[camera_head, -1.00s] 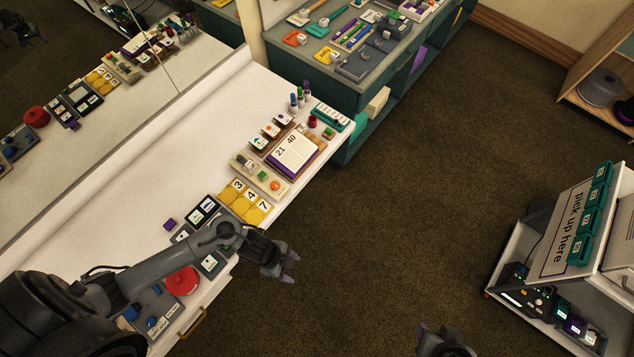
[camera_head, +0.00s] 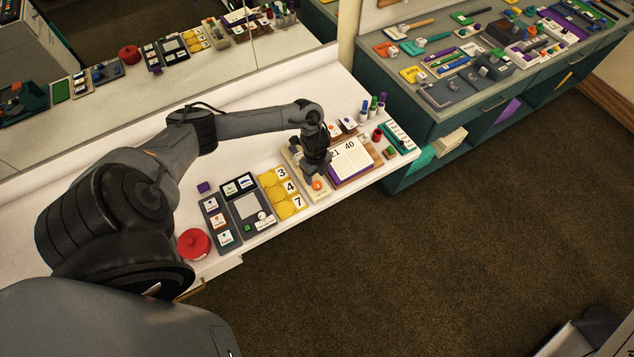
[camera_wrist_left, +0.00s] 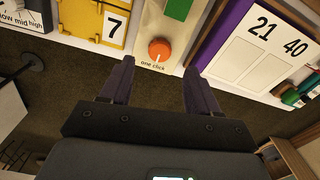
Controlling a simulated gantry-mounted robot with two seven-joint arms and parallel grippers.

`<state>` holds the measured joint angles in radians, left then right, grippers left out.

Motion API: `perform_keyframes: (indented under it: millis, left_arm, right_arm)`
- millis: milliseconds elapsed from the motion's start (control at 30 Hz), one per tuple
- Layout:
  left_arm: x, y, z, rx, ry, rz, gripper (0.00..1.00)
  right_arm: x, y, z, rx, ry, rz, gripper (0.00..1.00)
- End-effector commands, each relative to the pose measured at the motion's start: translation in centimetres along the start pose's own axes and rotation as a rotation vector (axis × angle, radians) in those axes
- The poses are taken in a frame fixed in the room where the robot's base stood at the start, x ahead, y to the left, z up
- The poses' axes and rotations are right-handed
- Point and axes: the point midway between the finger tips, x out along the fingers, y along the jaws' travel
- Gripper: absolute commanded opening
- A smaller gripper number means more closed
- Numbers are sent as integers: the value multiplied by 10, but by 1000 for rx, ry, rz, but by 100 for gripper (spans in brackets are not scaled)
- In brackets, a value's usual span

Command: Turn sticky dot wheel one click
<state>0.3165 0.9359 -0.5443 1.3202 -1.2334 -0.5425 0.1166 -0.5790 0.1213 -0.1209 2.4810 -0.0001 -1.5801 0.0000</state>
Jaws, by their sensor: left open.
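The sticky dot wheel looks to be the orange round knob (camera_head: 317,184) on a beige panel at the front of the white counter. In the left wrist view the knob (camera_wrist_left: 159,50) has a white pointer line and the label "one click" under it. My left gripper (camera_head: 318,173) is over that panel, close to the knob. In the left wrist view its two fingers (camera_wrist_left: 159,68) are spread and empty, with the knob ahead, between and just beyond their tips. I see no contact. The gripper hides part of the panel in the head view. My right gripper is out of view.
A calendar block reading "21 40" (camera_head: 350,160) stands close on the right, and a yellow number panel (camera_head: 272,199) on the left. A red round pot (camera_head: 194,244) is farther left. The counter (camera_head: 255,98) behind is bare, with a mirror along its back.

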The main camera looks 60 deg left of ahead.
Motion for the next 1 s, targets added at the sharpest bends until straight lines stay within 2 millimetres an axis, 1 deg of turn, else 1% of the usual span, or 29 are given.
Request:
perform_keyframes:
  millis: [33, 200, 400, 567, 833, 1000]
  left_arm:
    - [11, 2, -1, -1, 1, 4, 61]
    - [36, 1, -1, -2, 1, 2, 61]
    - [55, 0, -1, -1, 1, 1, 61]
    - [60, 0, 0, 2, 0, 0, 61]
    - [61, 0, 0, 1, 0, 0, 61]
    - [61, 0, 0, 1, 0, 0, 35]
  right_arm:
    - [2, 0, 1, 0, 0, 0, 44]
    - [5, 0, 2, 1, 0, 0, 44]
    - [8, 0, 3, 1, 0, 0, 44]
    - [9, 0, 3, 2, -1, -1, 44]
    - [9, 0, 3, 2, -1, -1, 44]
    - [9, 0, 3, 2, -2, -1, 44]
